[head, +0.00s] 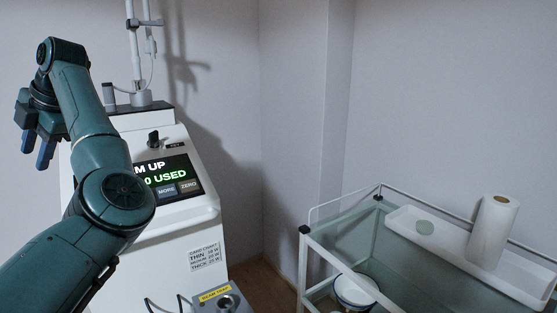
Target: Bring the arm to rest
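My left arm comes in from the lower left and bends up at its elbow. Its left gripper (37,150) hangs fingers-down at the far left, in front of the wall. Two bluish fingers show with a narrow gap between them, and I see nothing held there. The gripper is apart from the white machine, left of its screen. My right arm and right gripper are out of view.
A white machine (185,250) with a lit screen (165,180) stands behind my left arm, a pole above it. A glass-topped trolley (345,232) at right carries a white tray (450,245) and paper roll (493,232). A yellow-labelled box (215,297) is at bottom.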

